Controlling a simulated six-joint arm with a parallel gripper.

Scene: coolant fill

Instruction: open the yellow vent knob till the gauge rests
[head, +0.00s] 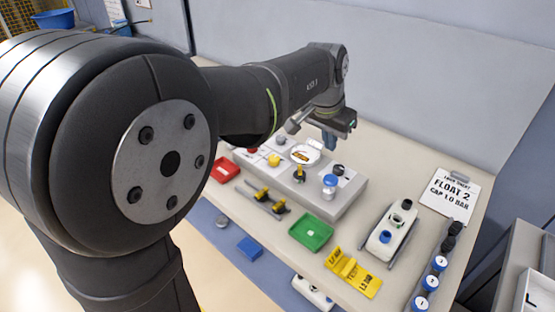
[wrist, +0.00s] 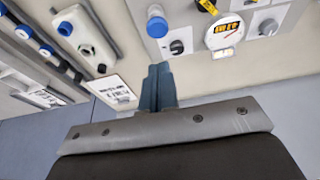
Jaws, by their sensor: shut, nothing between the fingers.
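The yellow knob (head: 274,160) sits on a pale plate on the grey panel block (head: 345,200). My gripper (head: 328,140) is shut and empty, above the far side of the block, right of the gauge and apart from the yellow knob. Its blue-grey fingers (wrist: 160,80) are together in the wrist view.
A yellow-black handle (head: 300,173), a black knob (head: 338,170) and a blue-capped fitting (head: 329,182) stand on the block. Red (head: 225,170) and green (head: 311,233) trays, yellow tags (head: 353,272) and a white reservoir (head: 392,230) lie around it.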

